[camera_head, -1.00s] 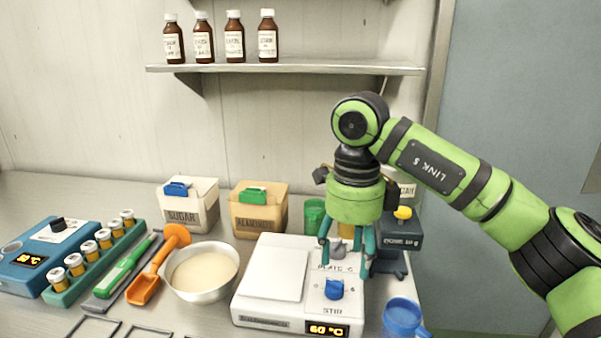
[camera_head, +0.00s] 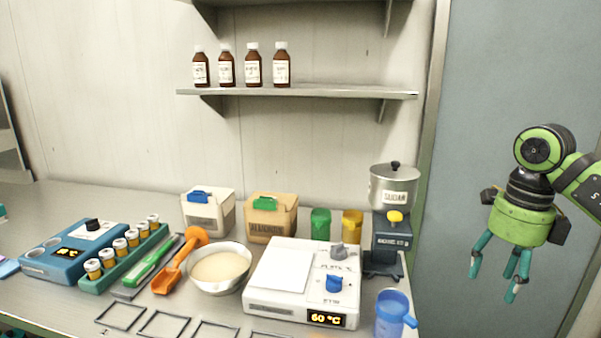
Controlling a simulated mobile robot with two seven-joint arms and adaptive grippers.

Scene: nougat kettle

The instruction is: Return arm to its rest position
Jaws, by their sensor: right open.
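My right gripper (camera_head: 497,277) hangs at the right of the head view, fingers pointing down, open and empty. It is clear of the bench, in front of the grey-blue wall panel. My right arm comes in from the right edge, and most of it is out of the frame. My left gripper does not show.
A hot plate (camera_head: 262,308) reading 60 °C stands on the bench (camera_head: 235,330), with a bowl (camera_head: 218,284) to its left. A shelf (camera_head: 300,91) holds bottles.

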